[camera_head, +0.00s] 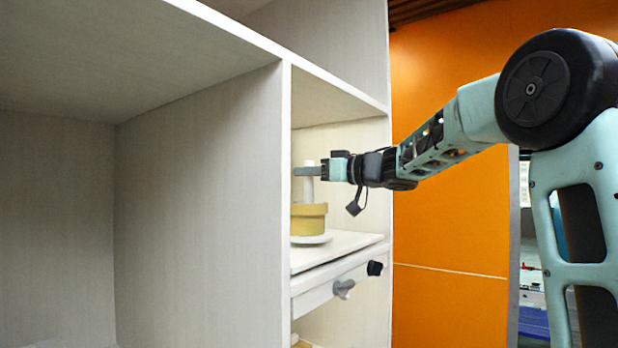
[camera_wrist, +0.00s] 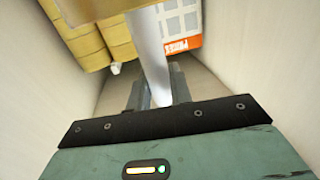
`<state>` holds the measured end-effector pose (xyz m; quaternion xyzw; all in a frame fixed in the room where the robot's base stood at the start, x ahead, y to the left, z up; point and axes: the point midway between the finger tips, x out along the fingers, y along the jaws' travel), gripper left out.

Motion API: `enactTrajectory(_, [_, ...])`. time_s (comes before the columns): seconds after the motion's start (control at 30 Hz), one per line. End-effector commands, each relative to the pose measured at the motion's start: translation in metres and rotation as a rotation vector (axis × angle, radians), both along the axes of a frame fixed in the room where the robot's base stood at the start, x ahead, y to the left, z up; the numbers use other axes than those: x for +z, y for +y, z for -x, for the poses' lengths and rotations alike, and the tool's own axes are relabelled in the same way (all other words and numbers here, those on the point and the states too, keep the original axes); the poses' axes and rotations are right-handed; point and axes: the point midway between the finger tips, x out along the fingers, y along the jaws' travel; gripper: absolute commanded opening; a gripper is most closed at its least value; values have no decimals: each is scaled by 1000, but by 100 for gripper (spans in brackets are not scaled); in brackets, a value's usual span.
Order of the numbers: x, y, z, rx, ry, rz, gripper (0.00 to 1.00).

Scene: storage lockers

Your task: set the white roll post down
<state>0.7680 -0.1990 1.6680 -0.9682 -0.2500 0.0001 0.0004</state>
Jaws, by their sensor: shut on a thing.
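The white roll post (camera_head: 309,190) is upright inside the right-hand locker compartment, with a yellow roll (camera_head: 308,218) around its lower part and a round white base (camera_head: 311,240) below. My gripper (camera_head: 307,171) is shut on the post near its top, reaching in from the right. In the wrist view the white post (camera_wrist: 149,48) runs between the two dark fingers of my gripper (camera_wrist: 156,88). The base is at the level of the shelf board (camera_head: 334,247); I cannot tell whether it touches. The left part of the roll is hidden by the divider.
A pale divider panel (camera_head: 200,200) stands left of the post, with a large empty compartment beyond it. A drawer with a grey knob (camera_head: 343,289) and a black knob (camera_head: 375,268) is below the shelf. The wrist view shows yellow stacked items (camera_wrist: 84,42) and an orange-and-white box (camera_wrist: 185,42).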

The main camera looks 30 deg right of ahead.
Motion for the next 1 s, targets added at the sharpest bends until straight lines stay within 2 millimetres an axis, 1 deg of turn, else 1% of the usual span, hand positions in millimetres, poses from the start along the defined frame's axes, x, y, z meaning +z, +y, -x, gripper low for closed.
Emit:
enactTrajectory(0.1, [-9,0,0,-1,-2,0,0])
enactTrajectory(0.5, [-14,0,0,0,-3,-1,0])
enactTrajectory(0.53, [-14,0,0,0,-1,0,26])
enactTrajectory(0.6, [-14,0,0,0,-1,0,43])
enactTrajectory(0.83, [-14,0,0,0,-1,0,43])
enactTrajectory(0.93, [-11,0,0,-1,-2,1,43])
enactTrajectory(1.0, [-13,-3,5,-1,-2,2,43])
